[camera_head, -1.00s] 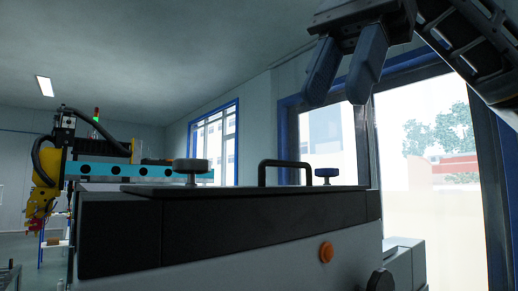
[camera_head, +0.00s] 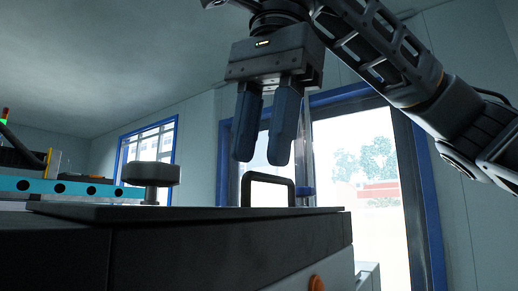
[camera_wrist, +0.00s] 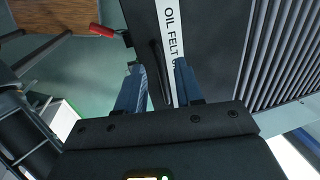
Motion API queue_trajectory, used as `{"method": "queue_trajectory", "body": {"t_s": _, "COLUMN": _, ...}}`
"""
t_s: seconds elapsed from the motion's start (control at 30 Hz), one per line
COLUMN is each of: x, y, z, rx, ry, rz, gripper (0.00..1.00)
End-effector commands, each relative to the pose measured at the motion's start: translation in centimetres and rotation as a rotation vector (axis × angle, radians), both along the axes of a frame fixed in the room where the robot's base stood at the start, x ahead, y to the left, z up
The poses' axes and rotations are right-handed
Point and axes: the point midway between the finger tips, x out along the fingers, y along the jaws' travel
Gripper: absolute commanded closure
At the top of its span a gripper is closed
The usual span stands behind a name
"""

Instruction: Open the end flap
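The panel fixture is a grey box with a dark flat top (camera_head: 180,213) and a black upper band (camera_head: 200,245). A black bar handle (camera_head: 268,178) stands on the top near its far right part. My gripper (camera_head: 261,160) points down just above that handle, open, with a clear gap between its blue-grey fingers. In the wrist view the fingers (camera_wrist: 158,82) straddle the line of a dark bar (camera_wrist: 155,60) beside a white strip (camera_wrist: 171,28) reading "OIL FELT". I see no contact. I cannot tell which part is the end flap.
A grey round knob (camera_head: 151,174) stands on the top at left. An orange button (camera_head: 316,284) is on the lower side. The wrist view shows a ribbed grey panel (camera_wrist: 285,50) and a red grip (camera_wrist: 101,30). Free air surrounds my gripper.

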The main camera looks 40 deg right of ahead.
Motion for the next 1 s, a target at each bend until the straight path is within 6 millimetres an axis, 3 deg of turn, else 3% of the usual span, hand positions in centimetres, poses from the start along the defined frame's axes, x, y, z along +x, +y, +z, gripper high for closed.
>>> {"method": "queue_trajectory", "body": {"t_s": 0.13, "x": 0.19, "y": 0.05, "z": -1.17, "rx": -0.001, "ry": 0.002, "rz": 0.001, "gripper": 0.64}}
{"method": "queue_trajectory", "body": {"t_s": 0.43, "x": 0.25, "y": 0.09, "z": -1.40, "rx": 0.001, "ry": 0.000, "rz": 0.000, "gripper": 0.64}}
{"method": "queue_trajectory", "body": {"t_s": 0.8, "x": 0.25, "y": 0.09, "z": -1.38, "rx": 0.001, "ry": 0.000, "rz": 0.000, "gripper": 0.98}}
{"method": "queue_trajectory", "body": {"t_s": 1.0, "x": 0.25, "y": 0.09, "z": -1.38, "rx": 0.001, "ry": 0.000, "rz": 0.000, "gripper": 1.00}}
